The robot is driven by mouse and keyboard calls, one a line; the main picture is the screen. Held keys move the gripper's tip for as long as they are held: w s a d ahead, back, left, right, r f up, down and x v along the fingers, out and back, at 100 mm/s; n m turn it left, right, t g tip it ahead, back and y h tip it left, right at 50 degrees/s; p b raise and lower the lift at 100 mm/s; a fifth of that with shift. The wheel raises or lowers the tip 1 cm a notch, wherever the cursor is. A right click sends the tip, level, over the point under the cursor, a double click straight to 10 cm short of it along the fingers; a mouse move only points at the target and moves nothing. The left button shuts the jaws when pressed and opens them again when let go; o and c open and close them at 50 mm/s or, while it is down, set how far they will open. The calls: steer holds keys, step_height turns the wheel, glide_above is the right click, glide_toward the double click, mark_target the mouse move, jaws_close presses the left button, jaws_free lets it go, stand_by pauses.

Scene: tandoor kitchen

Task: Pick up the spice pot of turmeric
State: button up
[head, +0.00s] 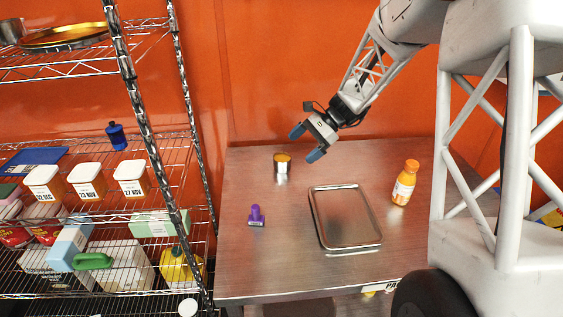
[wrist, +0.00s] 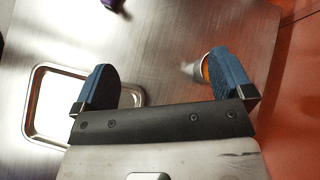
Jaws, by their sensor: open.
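The spice pot of turmeric (head: 282,167) is a small metal cylinder with orange-yellow contents at its top. It stands upright at the back left of the steel table. In the wrist view the pot (wrist: 205,68) is partly hidden behind the right fingertip. My gripper (head: 305,144) is open and empty, with blue fingertips, above the back of the table and to the right of the pot in the head view. In the wrist view my gripper (wrist: 165,80) has its fingers wide apart, with bare table between them.
An empty metal tray (head: 345,243) lies mid-table, right of the pot. An orange bottle (head: 405,183) stands at the right. A purple stamp-like object (head: 256,216) sits at the left. A wire shelf (head: 160,165) with tubs stands left of the table (head: 250,280). An orange wall is behind.

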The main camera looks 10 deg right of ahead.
mark_target(286, 156)
steer(key=w+f+m+y, duration=0.1)
steer(key=w+f, duration=0.2)
steer(key=w+d+f+m+y, duration=0.1)
steer(key=w+f, duration=0.2)
steer(key=w, duration=0.1)
steer(key=w+f+m+y, duration=0.1)
steer(key=w+f+m, duration=0.1)
steer(key=w+f, duration=0.1)
steer(key=shift+w+d+f+t+y, duration=0.1)
steer(key=shift+w+d+t+y, duration=0.2)
steer(key=shift+w+d+t, duration=0.15)
steer(key=shift+a, duration=0.1)
steer(key=shift+x, duration=1.25)
steer(key=shift+f, duration=0.1)
steer(key=shift+x, duration=2.6)
steer(key=c, duration=1)
steer(key=shift+c, duration=0.2)
step_height(286, 156, up, 18)
